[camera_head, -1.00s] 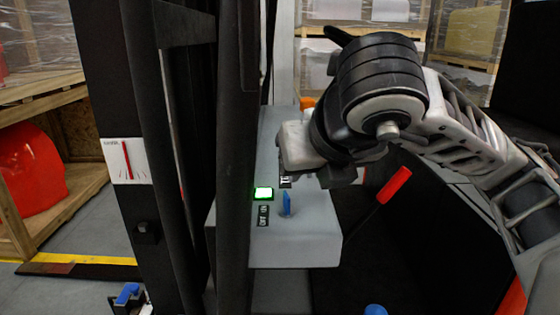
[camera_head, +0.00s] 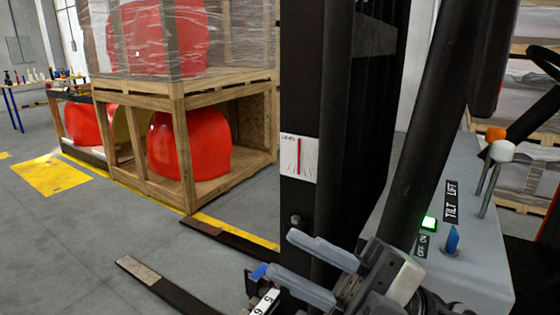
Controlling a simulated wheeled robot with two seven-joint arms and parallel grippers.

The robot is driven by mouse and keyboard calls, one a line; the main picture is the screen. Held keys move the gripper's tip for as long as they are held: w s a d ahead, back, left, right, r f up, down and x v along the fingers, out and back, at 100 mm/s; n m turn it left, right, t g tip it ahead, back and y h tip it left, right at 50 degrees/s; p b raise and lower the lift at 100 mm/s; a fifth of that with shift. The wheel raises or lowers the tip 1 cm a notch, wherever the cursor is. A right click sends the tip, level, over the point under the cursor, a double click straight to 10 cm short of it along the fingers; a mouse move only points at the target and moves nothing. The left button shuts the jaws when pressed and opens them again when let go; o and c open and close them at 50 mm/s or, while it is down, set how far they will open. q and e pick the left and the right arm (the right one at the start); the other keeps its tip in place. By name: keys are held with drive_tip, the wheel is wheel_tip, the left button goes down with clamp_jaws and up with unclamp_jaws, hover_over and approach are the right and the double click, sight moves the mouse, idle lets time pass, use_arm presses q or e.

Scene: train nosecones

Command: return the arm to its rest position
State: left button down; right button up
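My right gripper (camera_head: 279,253) is low in the view, right of centre. Its two grey fingers point left and stand apart with nothing between them. It appears in front of the dark mast (camera_head: 300,95), left of the grey control panel (camera_head: 470,255); its distance from both is hard to judge. My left gripper is not in view. On the panel are a lever with a white knob (camera_head: 502,151), one with an orange knob (camera_head: 495,133), a lit green light (camera_head: 429,223) and a blue switch (camera_head: 451,240). The panel's lower left is partly hidden behind a dark post and my arm.
Two dark forks (camera_head: 170,288) extend left over the floor. A wooden crate (camera_head: 178,150) holds a red nosecone (camera_head: 205,145), with a wrapped crate above it. A level gauge (camera_head: 298,158) is on the mast. A steering wheel (camera_head: 545,62) is at right. Floor at left is largely open.

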drive_tip(key=w+d+f+m+t+h, duration=0.4)
drive_tip(key=f+m+t+h, duration=0.35)
drive_tip(key=m, duration=0.35)
drive_tip(key=w+d+f+m+t+h, duration=0.35)
drive_tip(key=f+m+t+h, duration=0.35)
drive_tip(key=f+m, duration=0.25)
drive_tip(key=s+d+f+m+g+h, duration=0.2)
drive_tip(key=s+f+m+g, duration=0.1)
drive_tip(key=f, duration=0.7)
drive_tip(key=s+d+f+m+g+h, duration=0.2)
drive_tip(key=s+f+m+g+h, duration=0.1)
drive_tip(key=s+f, duration=0.5)
wheel_tip(320, 180, down, 3)
drive_tip(key=shift+s+d+f+g+h, duration=0.25)
drive_tip(key=shift+g+h, duration=0.1)
drive_tip(key=shift+g, duration=0.5)
drive_tip(key=shift+r+m, duration=0.1)
drive_tip(key=shift+m, duration=0.15)
